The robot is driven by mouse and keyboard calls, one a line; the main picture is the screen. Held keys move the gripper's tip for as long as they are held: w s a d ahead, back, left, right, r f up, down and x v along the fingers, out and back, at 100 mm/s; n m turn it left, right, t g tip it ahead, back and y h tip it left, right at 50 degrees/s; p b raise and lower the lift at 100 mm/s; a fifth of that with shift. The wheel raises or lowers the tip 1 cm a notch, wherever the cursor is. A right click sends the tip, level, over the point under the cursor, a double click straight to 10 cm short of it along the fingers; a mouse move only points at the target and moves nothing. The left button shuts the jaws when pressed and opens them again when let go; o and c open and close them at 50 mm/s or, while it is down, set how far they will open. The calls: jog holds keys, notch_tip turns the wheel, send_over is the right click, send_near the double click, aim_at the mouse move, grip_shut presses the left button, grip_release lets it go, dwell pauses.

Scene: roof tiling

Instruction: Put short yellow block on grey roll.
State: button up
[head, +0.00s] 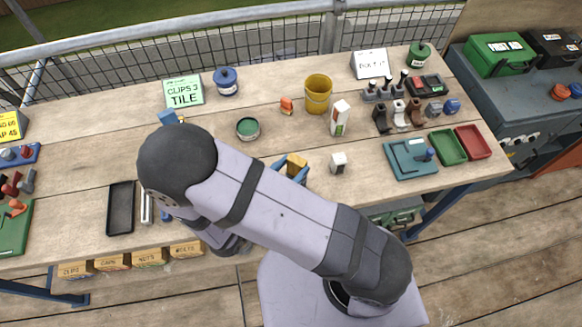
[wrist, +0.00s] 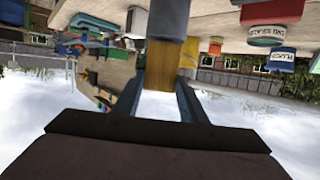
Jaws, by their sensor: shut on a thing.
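The short yellow block (head: 297,161) is between the two blue fingers of my gripper (head: 290,170), above the middle of the bench. The wrist view, which is upside down, shows the yellow block (wrist: 188,58) gripped between the fingers of my gripper (wrist: 172,95). A grey upright cylinder, which looks like the grey roll (wrist: 167,18), shows right at the block's lower end in that view. I cannot tell whether they touch. In the head view I cannot make out the grey roll; the block and my arm appear to hide it.
A small whitish block (head: 338,162) stands just right of my gripper. A green tin (head: 247,128), a yellow bucket (head: 318,94) and a white carton (head: 340,117) stand behind. A teal tray (head: 410,159) lies to the right. A black tray (head: 120,208) lies left of my arm.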

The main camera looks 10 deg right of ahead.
jog(key=shift+f, duration=0.25)
jog(key=o, duration=1)
jog(key=shift+r, duration=0.1)
jog(key=shift+a, duration=0.15)
jog(key=shift+b+v, duration=1)
jog(key=shift+v, duration=2.7)
jog(key=shift+r, duration=0.1)
